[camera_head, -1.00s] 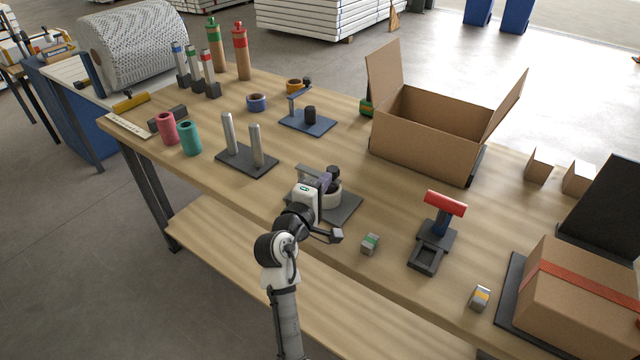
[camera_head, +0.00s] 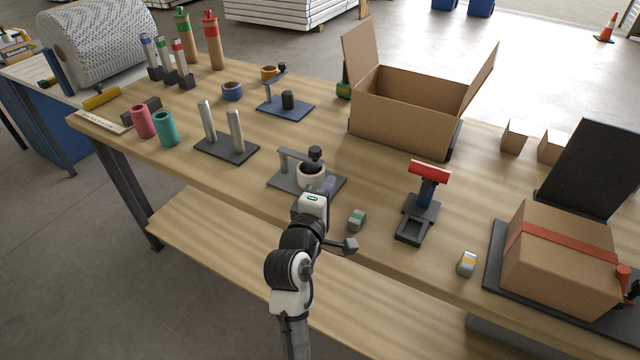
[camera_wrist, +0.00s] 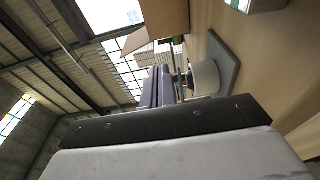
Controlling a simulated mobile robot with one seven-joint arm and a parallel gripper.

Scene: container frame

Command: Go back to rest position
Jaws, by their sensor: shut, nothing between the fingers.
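My gripper (camera_head: 327,187) is at the front edge of the workbench (camera_head: 260,203), in front of a grey plate (camera_head: 285,182) that carries a white ring-shaped part (camera_head: 311,174) and a black knob (camera_head: 315,154). Its fingers partly cover the plate in the head view. In the wrist view the two fingers (camera_wrist: 160,88) lie together with nothing between them. The white ring (camera_wrist: 206,78) and its plate show just right of the fingers there, apart from them as far as I can see.
A small grey block with a green band (camera_head: 357,219) lies right of my gripper. A red-topped stand (camera_head: 420,205), a yellow-banded block (camera_head: 467,263) and a taped box (camera_head: 560,262) are further right. An open carton (camera_head: 403,125) stands behind. The floor (camera_head: 60,270) at left is clear.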

